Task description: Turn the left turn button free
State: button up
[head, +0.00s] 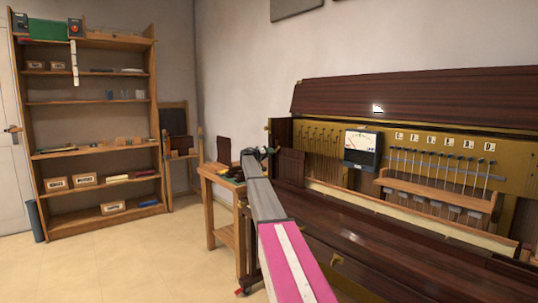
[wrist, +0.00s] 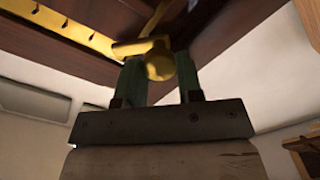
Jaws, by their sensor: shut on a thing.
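The left turn button (wrist: 160,64) is a brass piece with a rounded knob and a flat arm, high in the middle of the wrist view. My gripper (wrist: 161,78) has its two green fingers on either side of the knob and is shut on it. The button sits by dark brown wood of the piano case. In the head view my gripper (head: 262,153) is at the left end of the upright piano (head: 390,235). The button cannot be made out there.
The piano's top lid (head: 420,97) is raised, showing pins and hammers. A meter (head: 362,148) stands inside. A small wooden table (head: 222,190) is close to the piano's left end. A bookshelf (head: 92,102) stands at the far left, with open floor (head: 150,260) before it.

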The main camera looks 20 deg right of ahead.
jog(key=n, duration=0.8)
jog(key=shift+f+n, duration=0.1)
jog(key=shift+n, duration=0.2)
dwell(0.4)
jog(key=o, duration=0.9)
jog(key=shift+a, duration=0.1)
jog(key=v, duration=1)
jog(key=shift+s+a, duration=0.1)
jog(key=shift+a, duration=0.2)
